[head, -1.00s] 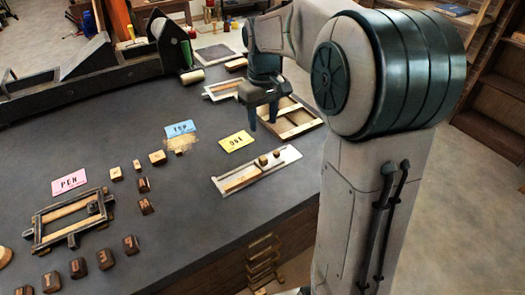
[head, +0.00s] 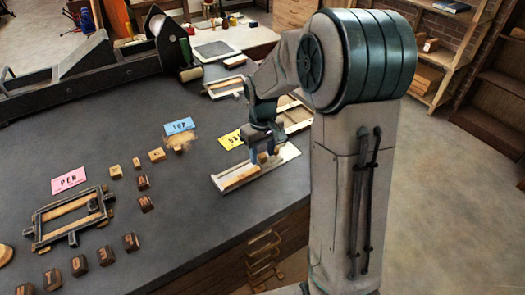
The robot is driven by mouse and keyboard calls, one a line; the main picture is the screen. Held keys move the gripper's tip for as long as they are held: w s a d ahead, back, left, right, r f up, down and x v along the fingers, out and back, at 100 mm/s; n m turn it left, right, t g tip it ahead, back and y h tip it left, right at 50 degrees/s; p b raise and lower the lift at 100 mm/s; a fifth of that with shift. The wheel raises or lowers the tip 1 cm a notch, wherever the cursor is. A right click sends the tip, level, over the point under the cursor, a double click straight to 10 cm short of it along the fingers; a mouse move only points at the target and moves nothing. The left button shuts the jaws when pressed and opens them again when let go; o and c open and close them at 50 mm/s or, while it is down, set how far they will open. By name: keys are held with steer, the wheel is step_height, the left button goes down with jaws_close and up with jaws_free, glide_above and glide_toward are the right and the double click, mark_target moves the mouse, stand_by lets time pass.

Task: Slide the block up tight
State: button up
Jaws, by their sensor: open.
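A second small block seems to be behind the fingers and is mostly hidden.
A yellow card (head: 231,139), partly covered by my gripper, and a blue card (head: 179,126) lie behind the tray. A pink card (head: 69,180), a dark-framed wooden frame (head: 40,215) and several lettered blocks (head: 131,241) are to the left. Table between is mostly clear.

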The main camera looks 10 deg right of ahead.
mark_target(261, 156)
jaws_close()
steer(key=shift+a, duration=0.1)
steer(key=shift+a, duration=0.1)
jaws_free()
step_height(261, 156, up, 14)
steer(key=shift+b, duration=0.3)
